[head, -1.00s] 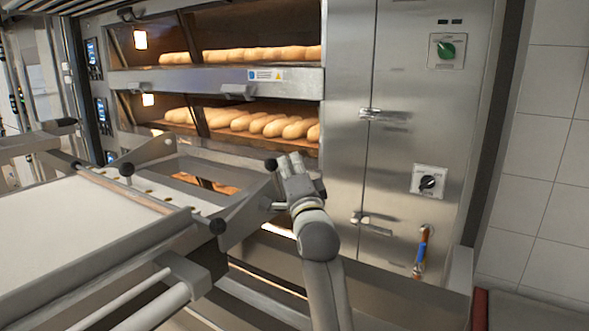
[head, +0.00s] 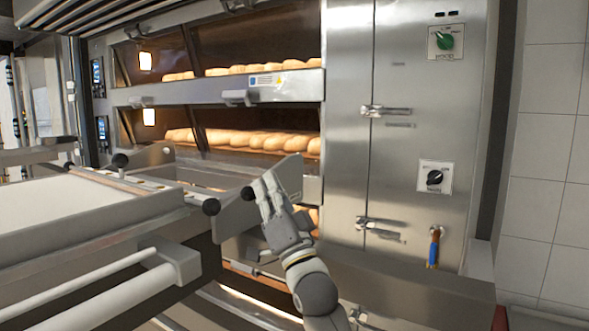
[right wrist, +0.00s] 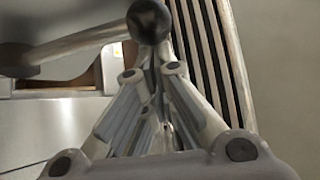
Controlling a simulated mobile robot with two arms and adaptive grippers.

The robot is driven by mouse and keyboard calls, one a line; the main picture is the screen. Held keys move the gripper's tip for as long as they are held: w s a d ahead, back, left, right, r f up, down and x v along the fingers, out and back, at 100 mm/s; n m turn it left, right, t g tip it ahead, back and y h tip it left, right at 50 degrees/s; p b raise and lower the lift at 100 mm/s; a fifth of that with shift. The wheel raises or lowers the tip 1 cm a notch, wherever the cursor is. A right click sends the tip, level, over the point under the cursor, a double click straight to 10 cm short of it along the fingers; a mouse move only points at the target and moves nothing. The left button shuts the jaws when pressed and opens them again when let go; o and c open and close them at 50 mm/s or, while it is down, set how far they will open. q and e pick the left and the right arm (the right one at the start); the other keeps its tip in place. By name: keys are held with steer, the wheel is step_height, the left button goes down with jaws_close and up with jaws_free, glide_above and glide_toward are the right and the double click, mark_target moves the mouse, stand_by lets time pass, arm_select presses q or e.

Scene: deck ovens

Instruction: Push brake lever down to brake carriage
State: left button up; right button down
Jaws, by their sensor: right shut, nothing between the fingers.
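The carriage (head: 150,212) stands on the left in the head view, in front of the oven. A black ball knob (head: 248,193) at its right end appears to be the brake lever's tip; a black ball also fills the top of the right wrist view (right wrist: 149,20), on a bar running left. My right gripper (head: 264,186) is shut and empty, its fingertips right at the knob in the head view. In the right wrist view the fingers (right wrist: 150,72) point up at the ball; I cannot tell whether they touch it. My left gripper is out of view.
The deck oven (head: 345,90) stands behind, with loaves (head: 270,142) on two lit decks. Other black knobs (head: 211,206) sit on the carriage. A blue-handled valve (head: 434,250) is low on the oven's right side. A tiled wall (head: 545,150) is at far right.

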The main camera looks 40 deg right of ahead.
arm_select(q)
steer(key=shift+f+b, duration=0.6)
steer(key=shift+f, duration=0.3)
arm_select(e)
steer(key=shift+s+a+f+n+y, duration=0.1)
steer(key=shift+a+f+n+y, duration=0.15)
steer(key=shift+f, duration=0.2)
steer(key=shift+s+a+f+n+y, duration=0.15)
steer(key=shift+a+f, duration=0.1)
steer(key=shift+f, duration=0.2)
